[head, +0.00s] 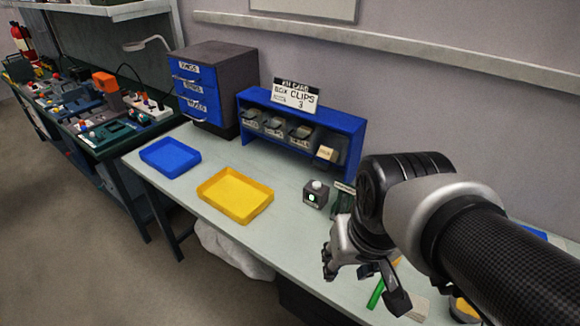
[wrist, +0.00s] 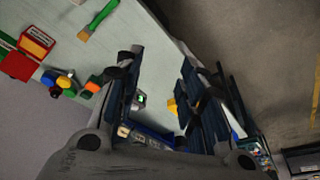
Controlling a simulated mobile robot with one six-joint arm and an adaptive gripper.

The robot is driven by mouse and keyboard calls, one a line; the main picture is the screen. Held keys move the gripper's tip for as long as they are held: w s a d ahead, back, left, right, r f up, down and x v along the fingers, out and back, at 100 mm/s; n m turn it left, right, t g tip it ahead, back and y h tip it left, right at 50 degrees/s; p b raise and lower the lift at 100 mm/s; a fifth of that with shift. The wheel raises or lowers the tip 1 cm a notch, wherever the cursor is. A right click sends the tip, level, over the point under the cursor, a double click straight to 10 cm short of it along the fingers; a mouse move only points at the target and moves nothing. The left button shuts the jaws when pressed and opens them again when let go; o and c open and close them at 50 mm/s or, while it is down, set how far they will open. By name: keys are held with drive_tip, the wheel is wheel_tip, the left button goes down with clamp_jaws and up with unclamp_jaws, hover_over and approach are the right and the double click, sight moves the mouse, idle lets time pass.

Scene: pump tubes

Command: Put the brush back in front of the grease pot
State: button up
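The brush has a green handle and tan bristles. It lies on the pale bench at the upper left of the wrist view (wrist: 100,18). In the head view its green handle (head: 376,294) shows just beside my gripper's fingers. My gripper (head: 362,284) is open and above the bench, with its fingers spread and nothing between them in the wrist view (wrist: 160,88). The brush is outside the fingers in the wrist view. I cannot identify the grease pot for sure; a dark and yellow round thing (head: 464,309), partly hidden by my arm, stands at the lower right.
A yellow tray (head: 236,221), a blue tray (head: 170,171) and a small grey box with a lit button (head: 315,195) stand on the bench (head: 290,236). A blue clip rack is behind. A red box (wrist: 36,42) and several coloured pieces (wrist: 66,82) lie near the brush.

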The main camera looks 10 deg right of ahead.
drive_tip(key=s+a, duration=0.1)
drive_tip(key=s+a+r+n, duration=0.1)
drive_tip(key=s, duration=0.1)
drive_tip(key=s+a+n+t, duration=0.1)
drive_tip(key=shift+s+a+r, duration=0.15)
drive_tip(key=shift+s, duration=0.25)
